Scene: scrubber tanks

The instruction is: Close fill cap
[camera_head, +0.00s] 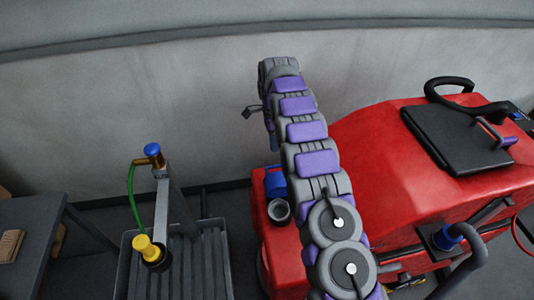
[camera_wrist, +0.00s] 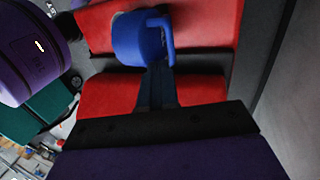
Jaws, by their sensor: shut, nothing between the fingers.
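The blue fill cap (camera_head: 275,181) stands raised behind the round grey fill opening (camera_head: 279,210) on the red scrubber tank (camera_head: 400,175). The opening shows a dark inside and is uncovered. In the wrist view the blue cap (camera_wrist: 138,38), with a looped tab on its right side, is against the red tank body (camera_wrist: 205,25). My gripper (camera_wrist: 157,72) is shut and empty, its dark fingertips at the lower edge of the cap. Whether they touch it I cannot tell. In the head view my arm hides the tank just right of the opening, and the fingers cannot be made out.
A black lid (camera_head: 455,135) and black hose (camera_head: 465,88) are on the tank's right side. A grey cart (camera_head: 210,250) with a yellow knob (camera_head: 143,245) and blue-topped valve (camera_head: 152,150) stands left. A dark table (camera_head: 40,235) is far left. A grey wall (camera_head: 130,110) stands behind.

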